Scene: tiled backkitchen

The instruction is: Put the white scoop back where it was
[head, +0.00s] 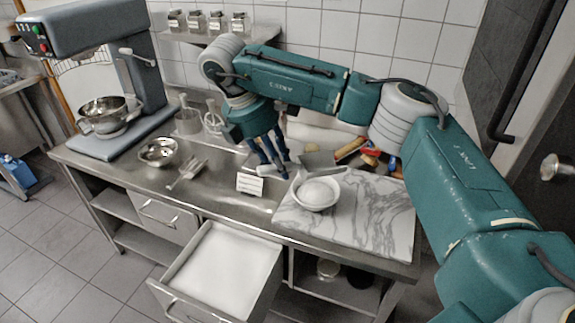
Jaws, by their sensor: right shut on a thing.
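My right gripper (272,160) reaches in from the right over the steel counter, its dark fingers pointing down. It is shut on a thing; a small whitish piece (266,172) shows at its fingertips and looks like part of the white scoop. The rest of it is hidden, so its shape is unclear. In front, an open drawer (172,277) shows a smooth white filling or bottom. A white bowl (317,207) with white contents stands on the marble slab (367,220), right of the gripper. My left gripper is not in view.
A small white card (249,185) stands just before the gripper. A grey flat-bladed tool (323,160) is behind the bowl, with wooden-handled tools (350,149) nearby. A metal bowl (159,152), a whitish utensil (187,172) and a mixer (100,40) are left. The counter's front left is clear.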

